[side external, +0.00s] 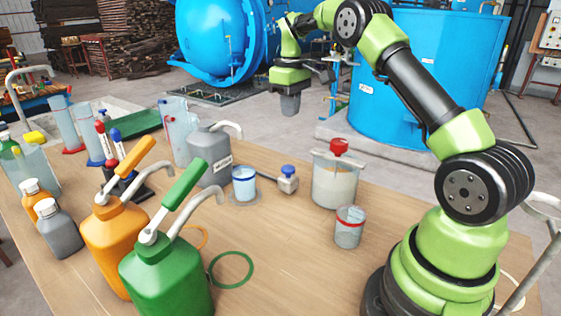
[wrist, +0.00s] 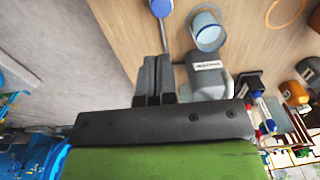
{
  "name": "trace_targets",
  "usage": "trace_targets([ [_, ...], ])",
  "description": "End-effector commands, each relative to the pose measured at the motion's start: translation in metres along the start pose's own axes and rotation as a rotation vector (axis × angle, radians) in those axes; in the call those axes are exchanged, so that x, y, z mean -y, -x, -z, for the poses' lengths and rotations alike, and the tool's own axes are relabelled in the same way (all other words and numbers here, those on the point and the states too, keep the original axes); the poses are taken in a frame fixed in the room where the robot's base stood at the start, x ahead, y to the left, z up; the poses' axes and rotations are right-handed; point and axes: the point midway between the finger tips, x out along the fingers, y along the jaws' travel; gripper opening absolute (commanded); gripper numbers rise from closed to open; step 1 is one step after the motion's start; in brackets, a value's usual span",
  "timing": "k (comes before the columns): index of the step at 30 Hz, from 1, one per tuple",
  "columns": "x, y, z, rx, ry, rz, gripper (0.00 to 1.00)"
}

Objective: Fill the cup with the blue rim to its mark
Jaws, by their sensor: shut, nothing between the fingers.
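The blue-rimmed cup (side external: 244,184) stands upright on a small round base on the wooden table. It also shows at the top of the wrist view (wrist: 207,32). Its mark and exact level cannot be made out. Beside it on the right is a small grey valve block with a blue knob (side external: 288,172), joined to a dark pipe. A grey labelled container (side external: 208,158) with a curved spout stands just behind the cup. My gripper (side external: 290,108) hangs above the table's far edge, clear of everything. Its dark fingers (wrist: 153,75) are shut together and empty.
A red-rimmed cup (side external: 348,230) and a larger vessel with a red knob (side external: 335,182) stand on the right. Orange (side external: 112,240) and green (side external: 165,270) pump containers stand at front left. Bottles and cylinders crowd the left. The front middle table is mostly clear.

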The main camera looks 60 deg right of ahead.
Motion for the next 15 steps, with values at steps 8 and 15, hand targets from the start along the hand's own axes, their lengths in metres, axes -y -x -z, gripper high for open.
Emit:
trace_targets([
  [8, 0.0, -0.014, -0.001, 0.005, 0.0, 0.002, 0.0],
  [15, 0.001, -0.061, -0.001, 0.007, 0.001, 0.004, 0.0],
])
